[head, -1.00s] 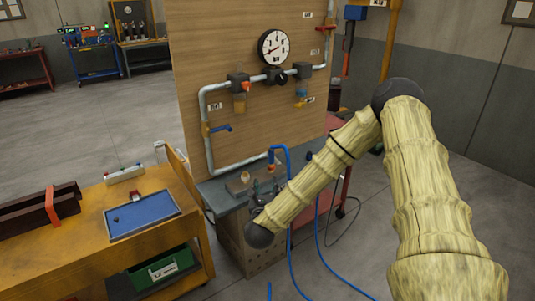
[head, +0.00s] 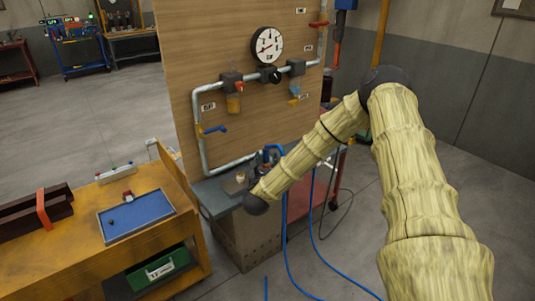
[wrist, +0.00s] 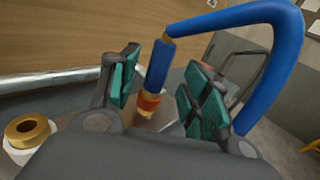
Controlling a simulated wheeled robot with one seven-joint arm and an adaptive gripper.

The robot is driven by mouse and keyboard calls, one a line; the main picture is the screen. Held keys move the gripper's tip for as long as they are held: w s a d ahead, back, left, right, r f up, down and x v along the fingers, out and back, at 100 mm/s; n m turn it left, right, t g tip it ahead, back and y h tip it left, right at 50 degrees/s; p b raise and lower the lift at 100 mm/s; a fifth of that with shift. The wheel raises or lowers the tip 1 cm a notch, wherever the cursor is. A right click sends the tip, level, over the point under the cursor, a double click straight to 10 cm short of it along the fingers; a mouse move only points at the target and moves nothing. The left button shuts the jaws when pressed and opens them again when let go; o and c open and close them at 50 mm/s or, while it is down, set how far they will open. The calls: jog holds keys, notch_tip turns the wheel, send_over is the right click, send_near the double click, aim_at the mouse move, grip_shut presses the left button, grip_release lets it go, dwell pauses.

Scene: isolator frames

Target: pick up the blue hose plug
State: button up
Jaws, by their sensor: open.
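The blue hose plug (wrist: 158,66) stands nearly upright in the wrist view, with an orange-red and brass lower end at a grey surface. Its blue hose bends over to the right, and the hose top also shows in the head view (head: 275,149). My gripper (wrist: 164,84) is open, with one green-padded finger on each side of the plug. I see a gap on the left; contact on the right is unclear. In the head view my arm hides most of the gripper, and the plug's lower end cannot be made out.
A brass-topped white fitting (wrist: 28,132) stands left of the gripper. Behind is a wooden board (head: 235,125) with a pipe (head: 199,125) and gauge (head: 267,46). A wooden bench (head: 80,245) with a blue tray (head: 137,216) is at left. Hose hangs to the floor.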

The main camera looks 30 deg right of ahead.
aim_at(266, 157)
jog(key=shift+w+d+r+p, duration=0.15)
jog(key=shift+w+d+p, duration=0.15)
jog(key=shift+w, duration=0.2)
jog(key=shift+w+d+r+p, duration=0.15)
jog(key=shift+w+d, duration=0.1)
jog(key=shift+w, duration=0.2)
jog(key=shift+w+d+f, duration=0.15)
jog(key=shift+w+d, duration=0.15)
jog(key=shift+d, duration=0.2)
jog(key=shift+w+f, duration=0.1)
jog(key=shift+a, duration=0.1)
jog(key=shift+c, duration=0.3)
grip_shut()
jog(key=shift+r, duration=0.2)
